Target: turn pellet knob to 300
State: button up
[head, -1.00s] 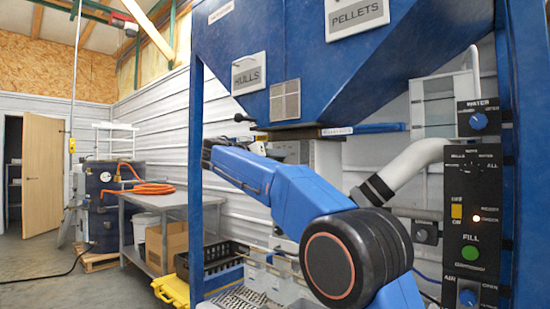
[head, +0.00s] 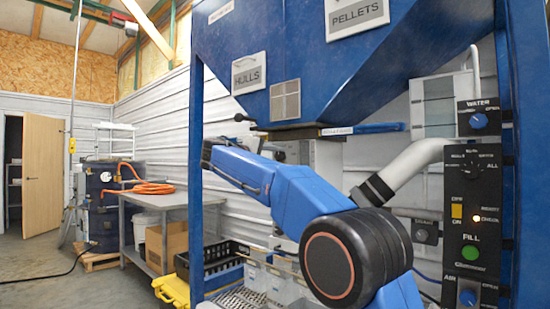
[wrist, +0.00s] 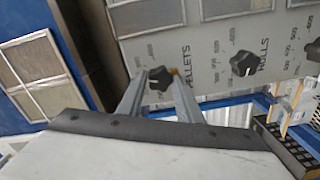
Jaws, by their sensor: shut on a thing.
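The pellet knob (wrist: 159,79) is a dark lobed knob on a grey panel marked PELLETS in the wrist view. My gripper (wrist: 160,84) has one finger on each side of it and is shut on it. A small yellow patch shows at the knob's right edge. Numbers are printed around the knob, but they are too small to read surely, and I cannot tell which one it points to. In the head view my blue arm shows, but my fingers and this knob cannot be made out.
The HULLS knob (wrist: 243,62) is close to the right on the same panel, and another dark knob (wrist: 314,50) is at the right edge. In the head view, the blue hopper (head: 290,50) hangs above my arm, and a control panel (head: 472,225) stands at right.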

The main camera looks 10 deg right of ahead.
jog(key=n, duration=0.5)
jog(key=shift+n, duration=0.3)
jog(key=n, duration=0.5)
jog(key=shift+f+n, duration=0.1)
jog(key=shift+n, duration=0.3)
jog(key=o, duration=1)
jog(key=shift+a, duration=0.1)
jog(key=shift+o, duration=0.2)
jog(key=v, duration=1.7)
jog(key=shift+s+a, duration=0.1)
